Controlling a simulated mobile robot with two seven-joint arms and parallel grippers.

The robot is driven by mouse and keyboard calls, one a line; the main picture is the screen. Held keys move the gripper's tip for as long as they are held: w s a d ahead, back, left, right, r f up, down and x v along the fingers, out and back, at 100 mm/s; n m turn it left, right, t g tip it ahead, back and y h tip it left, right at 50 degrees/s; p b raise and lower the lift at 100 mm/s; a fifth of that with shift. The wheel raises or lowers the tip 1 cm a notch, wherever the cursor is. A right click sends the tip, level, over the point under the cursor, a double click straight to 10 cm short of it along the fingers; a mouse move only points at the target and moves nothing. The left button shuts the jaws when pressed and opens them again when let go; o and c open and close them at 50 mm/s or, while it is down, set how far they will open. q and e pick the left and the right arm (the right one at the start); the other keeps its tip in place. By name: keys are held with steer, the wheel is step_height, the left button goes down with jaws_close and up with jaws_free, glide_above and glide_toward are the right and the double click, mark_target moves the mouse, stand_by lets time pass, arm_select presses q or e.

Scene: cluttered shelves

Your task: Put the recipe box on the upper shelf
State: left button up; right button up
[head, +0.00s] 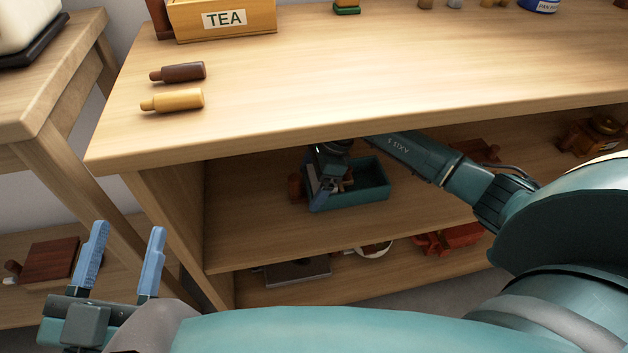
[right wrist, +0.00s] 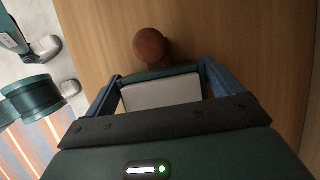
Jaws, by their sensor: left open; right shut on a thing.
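A teal open-topped box (head: 372,186), which I take for the recipe box, is over the board under the countertop. My right gripper (head: 330,184) reaches in under the countertop and is shut on the box's left part, with a blue finger across its near side. In the right wrist view, a pale grey panel with a dark green edge, seemingly part of the box (right wrist: 160,92), sits between the fingers. I cannot tell whether the box touches the board. My left gripper (head: 122,262) is open and empty, left of the cabinet.
The upper shelf (head: 245,220) is bare at its left. A brown round thing (right wrist: 150,45) stands just beyond the right fingers. The countertop edge (head: 300,143) hangs over my right arm. Red things (head: 448,239) and a grey flat thing (head: 297,270) lie on the lower shelf.

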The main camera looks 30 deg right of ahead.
arm_select(q)
steer(key=shift+a, duration=0.1)
arm_select(e)
steer(key=o, duration=0.9)
arm_select(q)
steer(key=shift+r, duration=0.1)
arm_select(e)
steer(key=shift+r, duration=0.25)
steer(key=p+v, duration=0.1)
steer(key=v, duration=0.2)
steer(key=shift+w, duration=0.1)
steer(key=d, duration=0.2)
steer(key=s+d+p, duration=0.1)
steer(key=d, duration=0.1)
steer(key=shift+f, duration=0.1)
arm_select(q)
steer(key=shift+s+a+f+g+y+p, duration=0.1)
steer(key=shift+s+f+g+y+p, duration=0.05)
steer(key=shift+f+g+y+p, duration=0.4)
arm_select(e)
glide_above(366, 184)
steer(key=shift+s, duration=0.1)
